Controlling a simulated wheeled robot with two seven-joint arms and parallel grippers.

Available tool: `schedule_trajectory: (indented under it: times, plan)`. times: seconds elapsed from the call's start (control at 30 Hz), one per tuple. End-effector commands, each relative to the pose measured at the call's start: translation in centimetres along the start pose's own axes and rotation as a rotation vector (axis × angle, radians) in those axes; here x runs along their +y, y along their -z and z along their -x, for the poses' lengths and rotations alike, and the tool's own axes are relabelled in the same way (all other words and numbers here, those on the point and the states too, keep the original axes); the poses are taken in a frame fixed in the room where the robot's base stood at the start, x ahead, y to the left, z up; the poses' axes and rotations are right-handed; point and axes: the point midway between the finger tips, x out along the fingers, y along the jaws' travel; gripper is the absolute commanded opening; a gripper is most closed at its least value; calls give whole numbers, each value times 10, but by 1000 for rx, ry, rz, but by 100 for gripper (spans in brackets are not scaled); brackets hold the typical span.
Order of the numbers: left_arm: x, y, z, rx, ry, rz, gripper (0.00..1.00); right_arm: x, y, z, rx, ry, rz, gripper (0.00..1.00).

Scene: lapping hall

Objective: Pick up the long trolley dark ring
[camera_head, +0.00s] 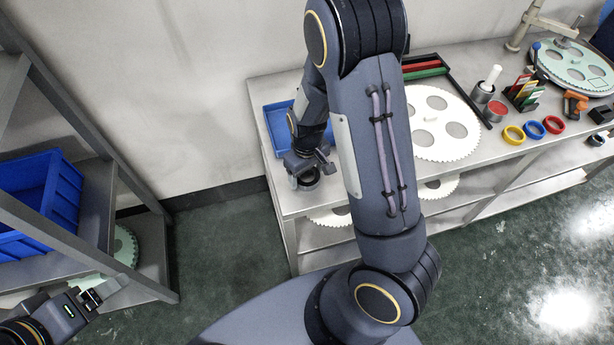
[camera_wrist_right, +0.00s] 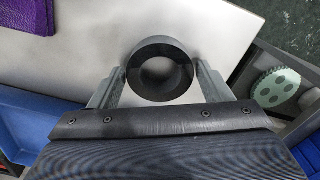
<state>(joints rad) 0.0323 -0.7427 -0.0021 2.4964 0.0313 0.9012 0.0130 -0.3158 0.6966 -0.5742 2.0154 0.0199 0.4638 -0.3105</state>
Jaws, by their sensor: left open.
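A dark ring (camera_head: 308,183) stands near the left front corner of the long metal trolley (camera_head: 300,205), partly covered by my right gripper (camera_head: 306,170). In the right wrist view the ring (camera_wrist_right: 162,49) shows whole, its hole facing the camera. My right gripper (camera_wrist_right: 160,78) has one finger on each side of the ring, both very close to it. I cannot tell whether they press on it. My left gripper (camera_head: 92,297) is open and empty at the lower left, beside the grey rack, far from the ring.
A blue tray (camera_head: 281,124) lies behind my right gripper. A white toothed disc (camera_head: 450,145) and coloured rings (camera_head: 534,130) lie further right on the trolley. A dark ring (camera_head: 595,139) is at its right end. The grey rack (camera_head: 88,170) holds a blue bin (camera_head: 62,195).

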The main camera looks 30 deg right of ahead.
Motion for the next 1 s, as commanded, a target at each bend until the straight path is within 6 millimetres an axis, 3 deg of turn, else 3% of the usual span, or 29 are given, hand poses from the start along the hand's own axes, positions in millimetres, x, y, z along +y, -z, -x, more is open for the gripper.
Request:
schedule_trajectory:
  times: [0.03, 0.27, 0.67, 0.83, 1.0]
  plan:
    - [0, 0, 0, 0, 0, 0, 80, 0, 0, 0, 0, 0, 0, 65]
    - [0, 0, 0, 0, 0, 0, 80, 0, 0, 0, 0, 0, 0, 35]
    - [0, 0, 1, 0, 0, 0, 80, 0, 1, 10, 3, 0, 1, 35]
    - [1, 1, 2, 0, 0, 0, 80, -2, 0, 37, 6, 2, 2, 35]
    - [2, 2, 5, 0, 0, 0, 80, -34, -16, 77, 9, 3, 9, 35]
